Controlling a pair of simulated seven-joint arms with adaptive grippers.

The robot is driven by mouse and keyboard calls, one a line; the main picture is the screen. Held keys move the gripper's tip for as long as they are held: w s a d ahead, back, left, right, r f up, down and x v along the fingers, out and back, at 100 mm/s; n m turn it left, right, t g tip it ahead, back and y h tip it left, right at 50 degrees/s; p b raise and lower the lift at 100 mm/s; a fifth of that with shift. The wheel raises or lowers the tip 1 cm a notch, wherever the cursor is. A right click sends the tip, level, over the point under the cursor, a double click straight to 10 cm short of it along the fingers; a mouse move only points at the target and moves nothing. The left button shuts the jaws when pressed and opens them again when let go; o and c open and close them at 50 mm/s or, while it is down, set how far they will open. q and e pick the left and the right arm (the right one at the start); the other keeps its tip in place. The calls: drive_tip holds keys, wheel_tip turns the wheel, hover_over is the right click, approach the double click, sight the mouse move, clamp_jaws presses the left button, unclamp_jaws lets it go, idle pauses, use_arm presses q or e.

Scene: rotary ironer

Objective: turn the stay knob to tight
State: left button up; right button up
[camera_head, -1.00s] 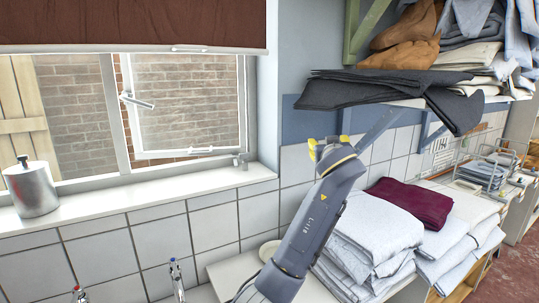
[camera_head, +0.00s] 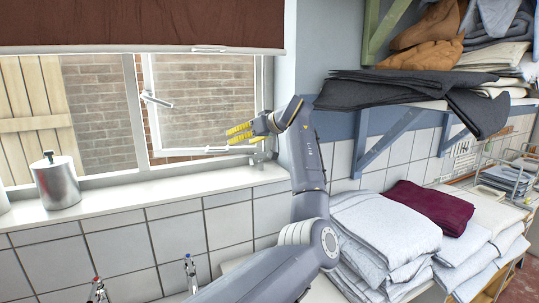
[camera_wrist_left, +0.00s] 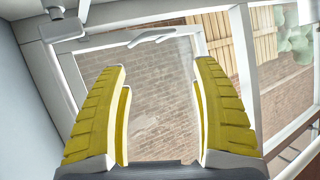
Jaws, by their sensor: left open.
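The window stay's small grey knob and bracket (camera_head: 259,157) sit at the lower right corner of the window frame, above the sill. In the left wrist view, which looks upside down, the bracket (camera_wrist_left: 62,27) is at the upper left. My right gripper is not in view.
A metal canister (camera_head: 57,183) stands on the white sill (camera_head: 150,196). A red-brown blind (camera_head: 140,25) hangs above the window. Dark cloth (camera_head: 400,92) overhangs a shelf, right of my arm. Folded linen (camera_head: 385,235) is stacked below.

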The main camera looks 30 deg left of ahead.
use_arm(q)
drive_tip(key=m+t+h, duration=0.3)
drive_tip(key=t+h, duration=0.1)
drive_tip(key=h, duration=0.2)
approach(261, 153)
drive_tip(key=x, duration=1)
drive_tip(key=shift+w+a+f, duration=0.2)
drive_tip(key=shift+c, duration=0.5)
drive_tip(key=c, duration=1.1)
